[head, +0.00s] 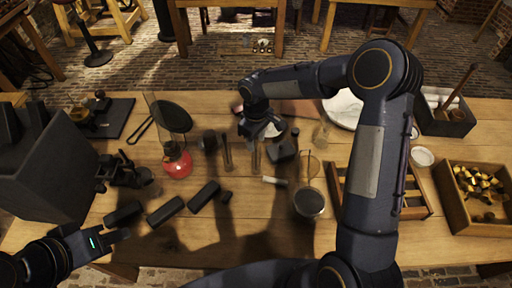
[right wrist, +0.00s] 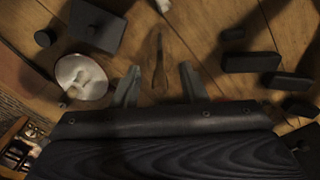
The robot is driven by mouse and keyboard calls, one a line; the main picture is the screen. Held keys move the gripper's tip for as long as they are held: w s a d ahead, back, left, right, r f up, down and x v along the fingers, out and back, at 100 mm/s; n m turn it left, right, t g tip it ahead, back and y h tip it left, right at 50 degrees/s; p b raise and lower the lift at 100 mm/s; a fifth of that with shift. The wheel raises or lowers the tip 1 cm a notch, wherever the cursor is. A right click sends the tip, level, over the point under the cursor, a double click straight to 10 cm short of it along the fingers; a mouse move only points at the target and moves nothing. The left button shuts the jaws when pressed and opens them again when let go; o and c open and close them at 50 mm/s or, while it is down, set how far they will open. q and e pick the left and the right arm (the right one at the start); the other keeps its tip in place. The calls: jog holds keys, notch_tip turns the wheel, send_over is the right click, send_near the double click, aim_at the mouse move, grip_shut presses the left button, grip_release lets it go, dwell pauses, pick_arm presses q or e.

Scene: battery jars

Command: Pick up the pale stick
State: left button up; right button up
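The pale stick (head: 275,180) is a short whitish rod lying on the wooden table, in the middle of the head view. A pale bit at the top edge of the right wrist view may be its end; I cannot be sure. My right gripper (head: 263,130) is above the table, on the far side of the stick and apart from it. In the right wrist view its two fingers (right wrist: 160,88) are spread, with a slim brown object (right wrist: 158,62) showing between and beyond them. My left gripper (head: 105,238) is at the lower left; its finger gap is unclear.
A round jar (head: 309,202) stands right of the stick. Dark bars (head: 165,210), a red flask (head: 177,162) and a wooden rack (head: 410,205) flank the area.

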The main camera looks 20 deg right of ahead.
grip_shut()
dwell(0.3)
